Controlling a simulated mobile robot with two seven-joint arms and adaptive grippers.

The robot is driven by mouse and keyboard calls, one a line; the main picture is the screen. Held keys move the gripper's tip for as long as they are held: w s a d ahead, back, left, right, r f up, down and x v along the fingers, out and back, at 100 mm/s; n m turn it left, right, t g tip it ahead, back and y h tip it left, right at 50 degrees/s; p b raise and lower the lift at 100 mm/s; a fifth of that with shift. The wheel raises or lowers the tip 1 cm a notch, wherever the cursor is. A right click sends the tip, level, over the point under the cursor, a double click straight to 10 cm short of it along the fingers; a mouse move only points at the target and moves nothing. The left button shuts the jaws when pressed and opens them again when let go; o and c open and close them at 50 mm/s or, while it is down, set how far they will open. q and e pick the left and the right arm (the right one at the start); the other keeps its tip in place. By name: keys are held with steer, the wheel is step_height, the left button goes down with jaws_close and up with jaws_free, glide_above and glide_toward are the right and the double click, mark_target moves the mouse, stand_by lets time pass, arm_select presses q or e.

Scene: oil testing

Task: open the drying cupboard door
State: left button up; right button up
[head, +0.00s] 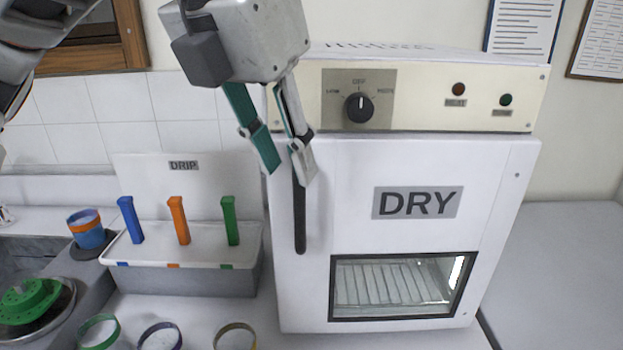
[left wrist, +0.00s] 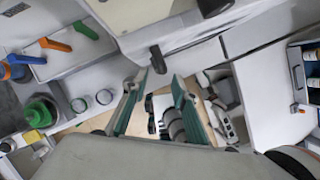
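The drying cupboard (head: 490,190) is white, with a "DRY" label and a window in its door. The door (head: 350,170) is shut. Its dark upright handle (head: 300,225) is near the door's left edge; the upper part is partly hidden behind my gripper. My left gripper (head: 287,172) is in front of the handle's upper part, fingers pointing down, apart and empty. In the left wrist view, a dark handle end (left wrist: 158,60) shows just beyond and between the open fingertips (left wrist: 160,77); contact cannot be told.
Left of the cupboard stands a drip rack (head: 190,280) with blue, orange and green handles. A blue cup (head: 88,232), a green strainer (head: 28,300) and several coloured-rimmed vessels (head: 235,336) are at the lower left. The counter right of the cupboard (head: 560,260) is clear.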

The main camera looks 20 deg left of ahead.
mark_target(295, 192)
arm_select(q)
steer(key=shift+f, duration=0.25)
steer(key=shift+x, duration=3.5)
steer(key=shift+s, duration=0.1)
jaws_close()
